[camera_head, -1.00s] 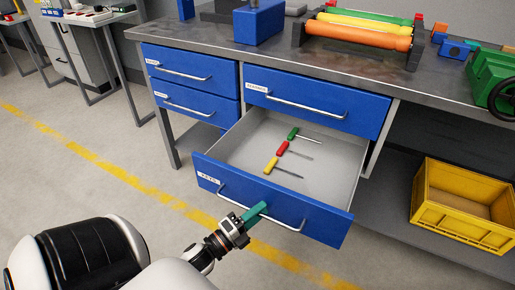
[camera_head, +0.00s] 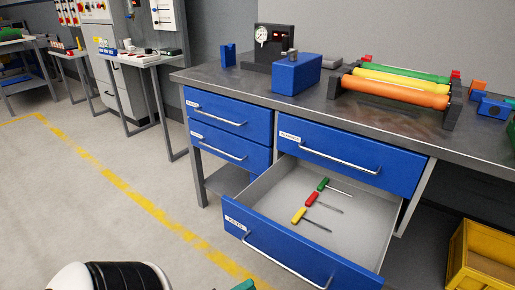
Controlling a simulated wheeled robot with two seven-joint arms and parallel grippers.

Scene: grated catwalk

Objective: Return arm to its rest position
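My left arm shows at the bottom left, with only its white and black link in view. A small teal part at the tip of my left gripper (camera_head: 244,285) shows at the bottom edge, just in front of the open drawer (camera_head: 355,205). Whether it is open or shut is hidden below the picture. It appears apart from the drawer's handle (camera_head: 285,262). My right gripper is not in view.
The open drawer holds a green (camera_head: 323,184), a red (camera_head: 311,198) and a yellow screwdriver (camera_head: 299,215). It juts from the workbench (camera_head: 300,105). A yellow crate (camera_head: 458,255) is at the lower right.

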